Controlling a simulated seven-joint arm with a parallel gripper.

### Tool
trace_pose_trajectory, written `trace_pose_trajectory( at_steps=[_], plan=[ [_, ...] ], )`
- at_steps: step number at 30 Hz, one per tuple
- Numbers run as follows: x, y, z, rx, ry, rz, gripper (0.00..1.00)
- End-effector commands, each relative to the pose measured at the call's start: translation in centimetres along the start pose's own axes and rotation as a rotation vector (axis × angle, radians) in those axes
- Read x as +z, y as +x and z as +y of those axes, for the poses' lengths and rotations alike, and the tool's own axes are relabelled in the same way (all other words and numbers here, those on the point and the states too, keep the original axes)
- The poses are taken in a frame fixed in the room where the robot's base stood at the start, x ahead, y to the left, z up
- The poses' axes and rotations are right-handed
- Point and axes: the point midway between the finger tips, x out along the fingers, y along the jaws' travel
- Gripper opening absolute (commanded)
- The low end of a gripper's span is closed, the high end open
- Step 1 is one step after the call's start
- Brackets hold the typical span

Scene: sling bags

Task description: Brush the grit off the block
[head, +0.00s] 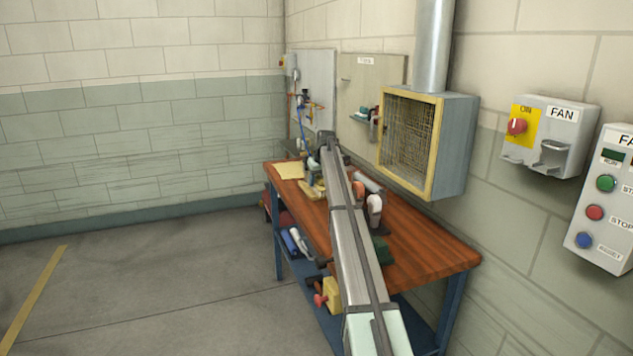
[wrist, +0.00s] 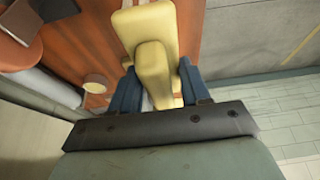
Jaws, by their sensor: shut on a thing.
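My gripper (wrist: 157,88) has its two dark blue fingers on either side of a pale yellow brush-like tool (wrist: 153,70) and is shut on it. The tool has a narrow part between the fingers and a wider yellow part beyond. Its bristles do not show, so I cannot tell whether they touch anything. In the head view my gripper is at the far end of the bench, small and partly hidden by my arm; a yellow piece (head: 311,190) shows just beside it. I cannot make out the block or any grit for certain.
The wooden bench top (head: 428,255) is clear at its near right end. A yellow sheet (head: 288,170) lies at its far left corner. Several small items stand mid-bench behind my arm. A caged fan box (head: 455,145) juts from the wall above.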

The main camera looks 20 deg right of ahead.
Motion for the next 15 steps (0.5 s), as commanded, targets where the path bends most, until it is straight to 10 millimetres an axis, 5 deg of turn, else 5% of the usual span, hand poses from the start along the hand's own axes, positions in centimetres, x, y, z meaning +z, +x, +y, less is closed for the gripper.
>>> trace_pose_trajectory(
  at_steps=[7,15],
  plan=[
    [0.7,-5.3,4.0,0.017,0.039,0.004,0.22],
    [7.2,-14.1,5.6,0.034,0.079,0.002,0.22]
  ],
)
